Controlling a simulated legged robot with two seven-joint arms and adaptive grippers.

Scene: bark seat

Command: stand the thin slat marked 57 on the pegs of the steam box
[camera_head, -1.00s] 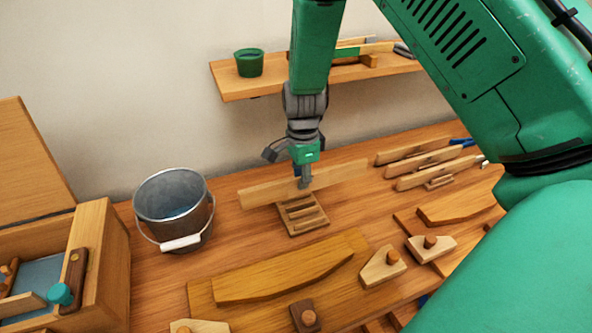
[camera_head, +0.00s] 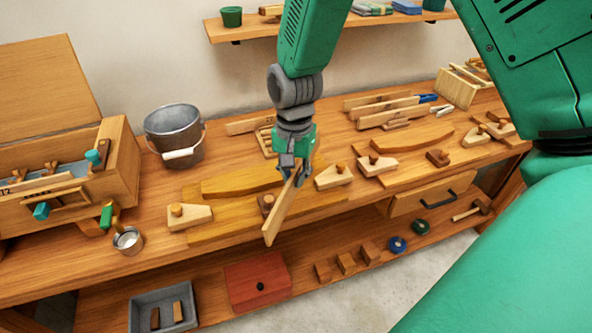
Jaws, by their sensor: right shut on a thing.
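My right gripper (camera_head: 297,172) is shut on a thin pale slat (camera_head: 279,213). The slat slants down toward me, above the front of the bench; no mark on it is readable. The steam box (camera_head: 124,165) stands at the left with its lid (camera_head: 45,70) raised. Brown pegs show inside it, and a slat marked 12 (camera_head: 38,185) lies along its near side. The gripper is well to the right of the box. Another pale slat (camera_head: 243,126) is at the small slotted rack (camera_head: 265,142), partly hidden by my gripper. My left gripper is not in view.
A metal bucket (camera_head: 174,135) stands between the box and the rack. A small metal cup (camera_head: 128,240) is by the box's front. Curved forms (camera_head: 240,182) and wooden clamp blocks (camera_head: 335,175) cover the bench front. A lower shelf holds a red box (camera_head: 257,282) and grey tray (camera_head: 162,302).

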